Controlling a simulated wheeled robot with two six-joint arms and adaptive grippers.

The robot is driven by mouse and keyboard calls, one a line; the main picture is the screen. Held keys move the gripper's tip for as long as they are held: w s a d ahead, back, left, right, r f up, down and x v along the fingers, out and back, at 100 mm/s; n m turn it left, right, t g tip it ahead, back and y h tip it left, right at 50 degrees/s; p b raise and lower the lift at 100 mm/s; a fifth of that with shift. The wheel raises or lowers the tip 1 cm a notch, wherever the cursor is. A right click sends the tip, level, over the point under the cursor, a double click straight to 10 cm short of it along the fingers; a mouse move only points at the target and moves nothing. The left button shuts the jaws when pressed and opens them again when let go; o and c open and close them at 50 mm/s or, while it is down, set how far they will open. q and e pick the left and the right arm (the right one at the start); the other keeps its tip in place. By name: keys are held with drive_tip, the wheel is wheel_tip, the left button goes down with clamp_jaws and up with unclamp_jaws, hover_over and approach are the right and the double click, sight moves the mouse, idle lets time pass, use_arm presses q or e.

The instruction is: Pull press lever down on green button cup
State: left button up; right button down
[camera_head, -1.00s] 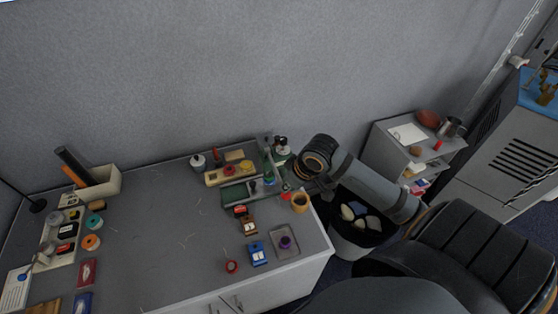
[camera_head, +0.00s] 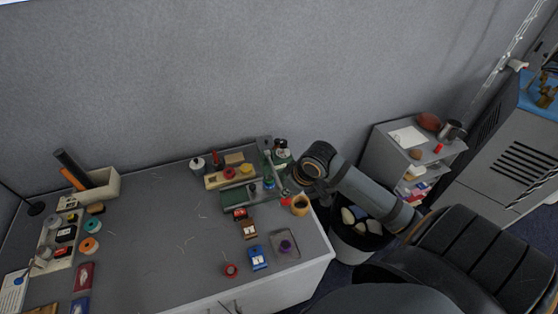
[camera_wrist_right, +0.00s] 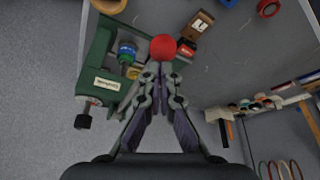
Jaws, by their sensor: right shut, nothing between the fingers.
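The green press (camera_head: 281,158) stands at the back right of the table. In the right wrist view, the press (camera_wrist_right: 97,65) shows its green body at the left. Its lever ends in a red ball knob (camera_wrist_right: 163,47); the knob also shows in the head view (camera_head: 286,192). A blue and green cup-like piece (camera_wrist_right: 126,50) sits by the press, left of the knob. My right gripper (camera_wrist_right: 160,68) is shut and empty, its fingertips right at the knob; contact cannot be told. In the head view my right gripper (camera_head: 297,187) is beside the press. My left gripper is out of view.
An orange ring-shaped item (camera_head: 300,205) lies close to the right gripper. A grey tray (camera_head: 285,244) and a blue box (camera_head: 258,257) sit nearer the front edge. The table's middle is mostly clear.

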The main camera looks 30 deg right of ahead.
drive_tip(key=shift+w+d+r+p, duration=0.1)
drive_tip(key=shift+w+r+p, duration=0.1)
drive_tip(key=shift+r+p, duration=1.4)
drive_tip(key=shift+w+r+p, duration=0.2)
drive_tip(key=shift+r+p, duration=1.3)
drive_tip(key=shift+r, duration=0.2)
wheel_tip(320, 180, up, 7)
drive_tip(key=shift+w+f, duration=0.15)
drive_tip(key=shift+w, duration=0.25)
drive_tip(key=shift+d, duration=0.1)
